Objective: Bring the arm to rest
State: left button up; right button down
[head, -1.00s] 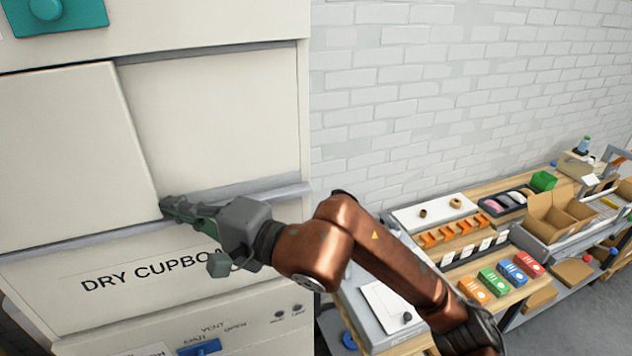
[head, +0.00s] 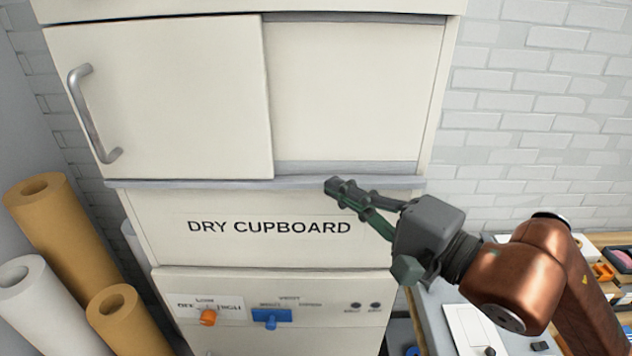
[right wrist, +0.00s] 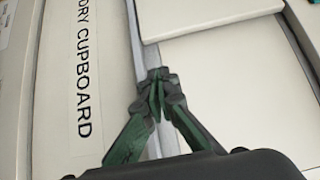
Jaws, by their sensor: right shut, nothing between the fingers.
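My right gripper (head: 338,187) is shut and empty. It is in front of the dry cupboard (head: 180,235), near the grey ledge (head: 230,184) under the sliding door. In the right wrist view its fingertips (right wrist: 158,76) meet beside the door's lower edge; I cannot tell whether they touch the ledge. My copper-coloured right arm (head: 520,275) reaches in from the right. The cream sliding door (head: 170,100), with a metal handle (head: 92,115), covers the left part of the cupboard front. A recessed cream panel (head: 350,90) shows to its right. My left gripper is not in view.
An orange knob (head: 208,317) and a blue switch (head: 271,318) sit on the panel below the label. Brown and white rolls (head: 60,235) stand at the left. A workbench with parts (head: 608,272) is at the right, behind my arm.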

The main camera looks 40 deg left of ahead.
jog(key=d, duration=0.3)
jog(key=shift+s, duration=0.1)
